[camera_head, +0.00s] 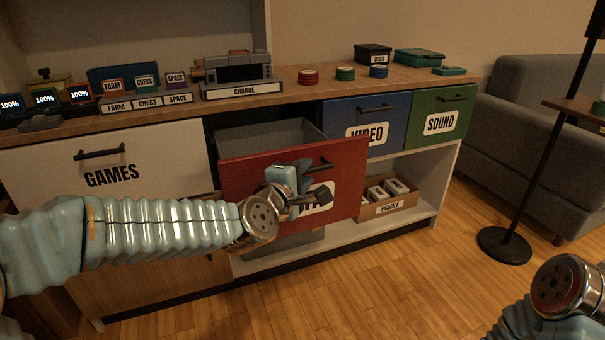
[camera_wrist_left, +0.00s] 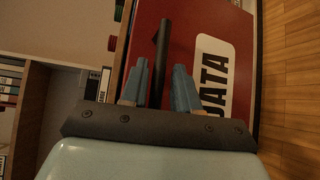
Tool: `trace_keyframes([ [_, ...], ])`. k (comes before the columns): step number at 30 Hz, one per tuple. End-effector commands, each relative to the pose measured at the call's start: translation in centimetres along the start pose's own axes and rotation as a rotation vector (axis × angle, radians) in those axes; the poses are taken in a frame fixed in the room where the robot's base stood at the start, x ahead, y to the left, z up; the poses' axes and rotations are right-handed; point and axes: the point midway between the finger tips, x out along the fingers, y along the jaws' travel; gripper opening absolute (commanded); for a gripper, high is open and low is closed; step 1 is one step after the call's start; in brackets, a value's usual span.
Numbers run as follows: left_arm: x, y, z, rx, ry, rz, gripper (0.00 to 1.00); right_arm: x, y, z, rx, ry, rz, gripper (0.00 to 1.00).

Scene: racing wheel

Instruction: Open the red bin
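The red bin (camera_head: 240,182) is a drawer with a red front and a grey inside, pulled partly out of the cabinet between the white GAMES and blue VIDEO fronts. In the left wrist view its red front (camera_wrist_left: 221,30) shows a white DATA label. My left gripper (camera_head: 312,190) is at the red front, by the black handle (camera_head: 320,167), and covers part of the label. In the left wrist view the handle (camera_wrist_left: 161,55) lies between my two spread fingers (camera_wrist_left: 160,85), with small gaps visible. My right gripper is out of view; only part of my right arm shows.
The white GAMES front (camera_head: 150,160), blue VIDEO drawer (camera_head: 385,110) and green SOUND drawer (camera_head: 455,100) are closed. A FRAGILE box (camera_head: 390,207) sits on the shelf below. A stand (camera_head: 505,245) and grey sofa (camera_head: 520,120) are at right. The wooden floor in front is clear.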

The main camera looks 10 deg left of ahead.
Motion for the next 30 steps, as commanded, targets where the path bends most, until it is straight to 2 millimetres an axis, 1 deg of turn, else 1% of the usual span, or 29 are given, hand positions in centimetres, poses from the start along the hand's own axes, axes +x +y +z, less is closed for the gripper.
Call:
trace_keyframes([
  [2,0.0,0.0,0.0,0.0,-0.001,0.001,0.4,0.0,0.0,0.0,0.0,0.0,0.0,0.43],
  [10,-0.1,0.1,0.1,0.001,-0.001,0.002,0.4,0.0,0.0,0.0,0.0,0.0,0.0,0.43],
  [14,-1.1,0.1,0.1,0.002,-0.002,0.003,0.4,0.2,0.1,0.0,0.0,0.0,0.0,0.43],
  [17,-2.9,0.1,0.1,0.003,-0.001,0.006,0.4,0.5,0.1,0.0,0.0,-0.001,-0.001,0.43],
  [24,-8.6,0.1,0.1,0.003,-0.001,0.007,0.4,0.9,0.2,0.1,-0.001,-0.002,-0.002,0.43],
  [27,-10.7,0.2,0.1,0.003,-0.001,0.006,0.4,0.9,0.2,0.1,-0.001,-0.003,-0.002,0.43],
  [30,-12.3,0.2,0.1,0.002,-0.001,0.005,0.4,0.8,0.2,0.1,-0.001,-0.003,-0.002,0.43],
])
